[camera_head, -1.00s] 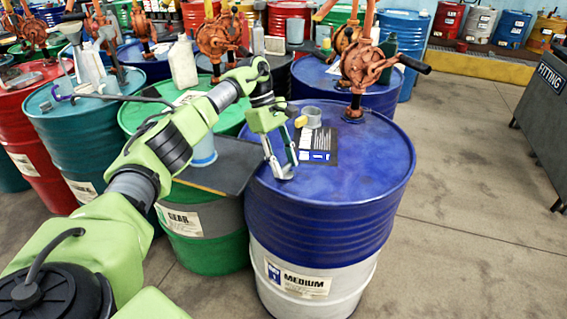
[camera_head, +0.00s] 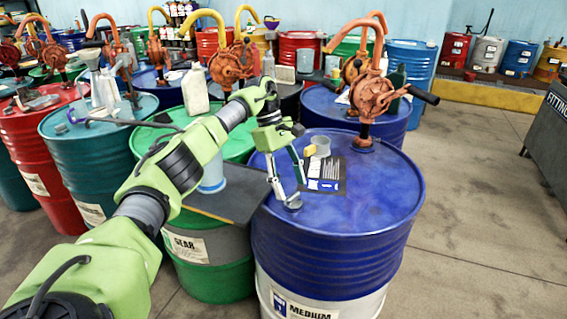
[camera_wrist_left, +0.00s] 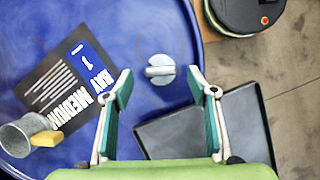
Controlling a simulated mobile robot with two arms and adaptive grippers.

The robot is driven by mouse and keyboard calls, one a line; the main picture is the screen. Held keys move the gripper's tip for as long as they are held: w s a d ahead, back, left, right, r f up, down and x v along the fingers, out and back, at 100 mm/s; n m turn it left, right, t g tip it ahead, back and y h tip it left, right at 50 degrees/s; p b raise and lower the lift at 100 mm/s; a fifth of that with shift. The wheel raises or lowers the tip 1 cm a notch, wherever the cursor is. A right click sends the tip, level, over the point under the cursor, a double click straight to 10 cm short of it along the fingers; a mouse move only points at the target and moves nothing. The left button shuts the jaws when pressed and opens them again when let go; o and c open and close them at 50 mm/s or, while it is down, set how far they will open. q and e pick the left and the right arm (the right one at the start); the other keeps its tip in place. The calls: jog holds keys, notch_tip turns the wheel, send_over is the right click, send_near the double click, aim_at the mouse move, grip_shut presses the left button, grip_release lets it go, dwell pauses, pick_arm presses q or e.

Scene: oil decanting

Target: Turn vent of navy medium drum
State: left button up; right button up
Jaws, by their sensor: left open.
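The navy medium drum (camera_head: 335,255) stands upright, with a blue top and a white lower band labelled MEDIUM. Its vent (camera_head: 292,204), a small silver disc with a raised bar, sits on the top near the left edge. It also shows in the left wrist view (camera_wrist_left: 160,70). My left gripper (camera_head: 287,190) is open and empty close above the vent. In the wrist view, the vent lies between the lines of the two teal-padded fingers (camera_wrist_left: 158,78), with no visible contact. My right gripper is in no view.
A dark label card (camera_head: 326,175) and a grey cup (camera_head: 320,146) with a yellow part lie on the drum top. An orange hand pump (camera_head: 372,98) rises at its back. A dark tray (camera_head: 222,195) on the green drum (camera_head: 205,275) adjoins at left.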

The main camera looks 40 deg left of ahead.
pick_arm(q)
jog(key=v, duration=0.9)
jog(key=shift+r, duration=0.15)
